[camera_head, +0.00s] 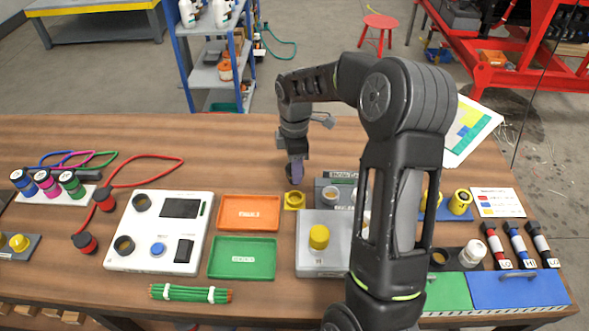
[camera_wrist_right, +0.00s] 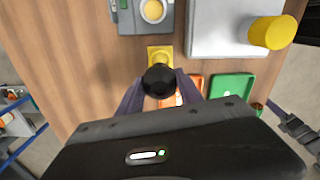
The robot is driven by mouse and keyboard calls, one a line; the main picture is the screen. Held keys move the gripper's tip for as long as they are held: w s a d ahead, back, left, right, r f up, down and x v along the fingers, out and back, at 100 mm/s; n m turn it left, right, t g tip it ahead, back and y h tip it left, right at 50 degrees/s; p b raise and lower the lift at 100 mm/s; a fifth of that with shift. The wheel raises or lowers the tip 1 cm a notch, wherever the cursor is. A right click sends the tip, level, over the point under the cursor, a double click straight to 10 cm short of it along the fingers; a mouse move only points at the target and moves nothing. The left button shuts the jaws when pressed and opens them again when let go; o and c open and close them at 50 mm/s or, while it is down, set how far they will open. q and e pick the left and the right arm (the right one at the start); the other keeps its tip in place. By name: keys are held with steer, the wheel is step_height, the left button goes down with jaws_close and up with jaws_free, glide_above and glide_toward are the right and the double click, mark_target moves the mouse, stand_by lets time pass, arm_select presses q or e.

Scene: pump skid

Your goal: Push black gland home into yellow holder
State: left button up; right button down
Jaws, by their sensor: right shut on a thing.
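The yellow holder (camera_head: 294,201) is a small square block on the wooden table, left of the grey box with the yellow knob. It also shows in the wrist view (camera_wrist_right: 160,53). My right gripper (camera_head: 295,174) points down just behind the holder. Its two fingers are shut on the round black gland (camera_wrist_right: 158,79), which shows between them in the wrist view. There the gland overlaps the near edge of the holder; whether it touches cannot be told. The fingers hide most of the gland in the head view. My left gripper is not in view.
Close by are the grey box with a yellow knob (camera_head: 319,237), a grey fixture (camera_head: 331,196), an orange tray (camera_head: 250,214) and a green tray (camera_head: 243,258). A white control panel (camera_head: 160,231) stands further left. The table behind the holder is clear.

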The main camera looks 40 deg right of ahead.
steer(key=shift+f, duration=0.15)
steer(key=shift+f+b, duration=2.05)
steer(key=shift+f, duration=0.65)
steer(key=shift+r, duration=0.15)
steer(key=shift+f+b, duration=1)
steer(key=shift+f, duration=0.7)
steer(key=c, duration=0.7)
jaws_free()
